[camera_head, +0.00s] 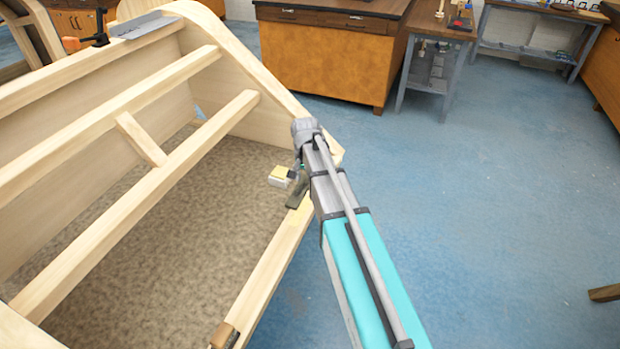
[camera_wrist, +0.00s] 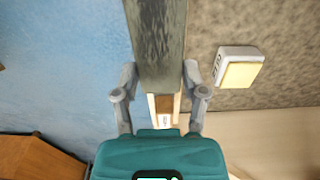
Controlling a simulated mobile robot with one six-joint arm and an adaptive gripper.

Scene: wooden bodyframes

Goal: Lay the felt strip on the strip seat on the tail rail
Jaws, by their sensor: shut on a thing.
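My gripper (camera_wrist: 160,76) is shut on the felt strip (camera_wrist: 156,35), a long grey-brown band that runs up the wrist view between the two fingers. In the head view my gripper (camera_head: 301,170) is over the right end of the frame, and the strip (camera_head: 297,193) shows as a short dark olive piece below it. The tail rail (camera_head: 268,270) is the pale wooden bar along the frame's near right side. The strip hangs over or touches its far end; I cannot tell which. The strip seat cannot be made out clearly, and the strip hides part of the rail.
A white block with a yellow top (camera_head: 279,176) lies just left of the gripper, inside the frame; it also shows in the wrist view (camera_wrist: 238,70). A brown piece (camera_head: 224,335) sits at the rail's near end. Frame slats (camera_head: 150,190) run to the left. Blue floor (camera_head: 480,200) is open at right.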

